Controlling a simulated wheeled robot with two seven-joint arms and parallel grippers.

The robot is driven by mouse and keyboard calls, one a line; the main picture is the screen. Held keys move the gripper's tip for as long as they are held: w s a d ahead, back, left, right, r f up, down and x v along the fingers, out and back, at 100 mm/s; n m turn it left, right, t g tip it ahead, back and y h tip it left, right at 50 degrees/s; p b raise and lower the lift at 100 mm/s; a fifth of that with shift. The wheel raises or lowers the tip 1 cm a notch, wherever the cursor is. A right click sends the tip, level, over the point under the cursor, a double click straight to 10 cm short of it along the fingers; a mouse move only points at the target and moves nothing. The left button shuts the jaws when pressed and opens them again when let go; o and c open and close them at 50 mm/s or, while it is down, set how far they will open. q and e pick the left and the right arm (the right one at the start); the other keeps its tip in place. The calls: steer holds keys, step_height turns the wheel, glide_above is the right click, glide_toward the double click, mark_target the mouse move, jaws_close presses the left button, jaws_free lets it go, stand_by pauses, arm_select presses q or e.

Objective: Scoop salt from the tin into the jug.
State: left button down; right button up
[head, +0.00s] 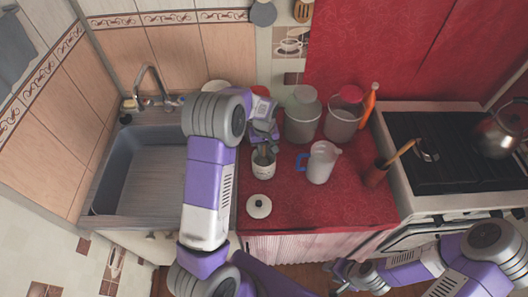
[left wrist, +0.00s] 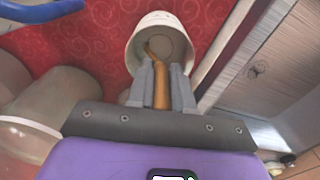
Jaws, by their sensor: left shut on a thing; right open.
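The white tin (head: 263,169) stands open on the red counter, left of the jug. My left gripper (head: 264,143) is above it, shut on the scoop. In the left wrist view the scoop's orange-brown handle (left wrist: 161,85) is between the fingers and its end reaches into the tin (left wrist: 137,48). Salt and the scoop's bowl cannot be made out clearly. The pale jug (head: 322,163) with a blue handle stands upright to the right; the blue handle (left wrist: 45,8) also shows in the left wrist view. My right gripper (head: 347,275) is open and empty, low in front of the counter.
A white lid (head: 259,206) lies in front of the tin. Two large canisters (head: 302,118) (head: 342,122) and an orange bottle (head: 369,104) stand behind the jug. A brown cup (head: 375,175) with a wooden utensil is right of it. The sink (head: 140,175) is left, the stove (head: 440,145) right.

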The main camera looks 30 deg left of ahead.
arm_select(q)
steer(key=shift+r+p, duration=3.9)
steer(key=shift+r, duration=1.45)
steer(key=shift+f, duration=0.1)
